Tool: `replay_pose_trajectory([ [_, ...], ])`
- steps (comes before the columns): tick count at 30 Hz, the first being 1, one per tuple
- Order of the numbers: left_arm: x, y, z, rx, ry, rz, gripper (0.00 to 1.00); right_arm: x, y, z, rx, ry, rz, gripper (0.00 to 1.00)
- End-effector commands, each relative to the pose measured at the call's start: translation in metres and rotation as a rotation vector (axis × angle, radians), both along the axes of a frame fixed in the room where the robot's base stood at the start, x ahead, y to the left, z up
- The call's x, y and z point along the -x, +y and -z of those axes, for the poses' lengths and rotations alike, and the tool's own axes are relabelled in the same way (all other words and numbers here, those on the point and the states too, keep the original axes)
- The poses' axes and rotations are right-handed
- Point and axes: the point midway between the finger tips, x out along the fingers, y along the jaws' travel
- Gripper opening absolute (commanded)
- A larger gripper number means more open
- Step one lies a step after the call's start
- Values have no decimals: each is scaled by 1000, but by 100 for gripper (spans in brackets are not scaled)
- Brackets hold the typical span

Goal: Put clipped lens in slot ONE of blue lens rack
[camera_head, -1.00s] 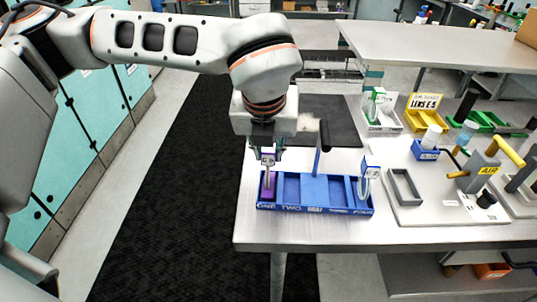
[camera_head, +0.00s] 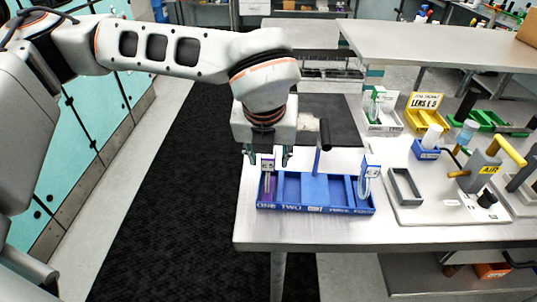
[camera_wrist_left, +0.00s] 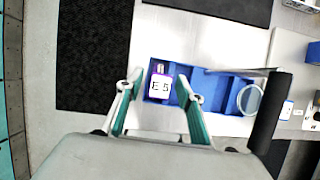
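The blue lens rack (camera_head: 315,209) stands near the front left corner of the bench, its slots marked along the front. The clipped lens, with a purple clip and white label (camera_head: 268,164), stands in slot ONE at the rack's left end. The clip also shows from above in the left wrist view (camera_wrist_left: 160,87). My left gripper (camera_head: 268,156) is open just above and around the clip; its green fingers (camera_wrist_left: 157,87) are apart on both sides, with gaps to the clip. My right gripper is out of view.
Grey, yellow (camera_head: 425,115) and green (camera_head: 490,120) racks stand further back. A grey tray (camera_head: 405,187) and the AIR fixture (camera_head: 483,172) are at the right. A dark mat (camera_head: 330,115) lies behind.

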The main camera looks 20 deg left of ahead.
Motion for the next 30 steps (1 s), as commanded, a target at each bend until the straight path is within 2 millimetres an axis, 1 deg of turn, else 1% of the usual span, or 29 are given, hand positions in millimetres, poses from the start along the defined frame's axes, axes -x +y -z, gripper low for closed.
replay_pose_trajectory([
  [2, 0, 0, -5, 0, -1, 0, 37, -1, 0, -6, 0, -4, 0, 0],
  [5, 5, -2, -17, 2, -5, 1, 37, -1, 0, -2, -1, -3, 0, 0],
  [12, 23, -6, -64, 0, -5, 2, 37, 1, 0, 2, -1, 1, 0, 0],
  [18, 37, -9, -96, 1, -4, 2, 37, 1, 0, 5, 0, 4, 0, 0],
  [24, 44, -10, -111, 0, -1, 0, 37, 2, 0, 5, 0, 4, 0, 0],
  [30, 45, -10, -114, 0, 0, 0, 37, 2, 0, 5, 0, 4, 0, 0],
])
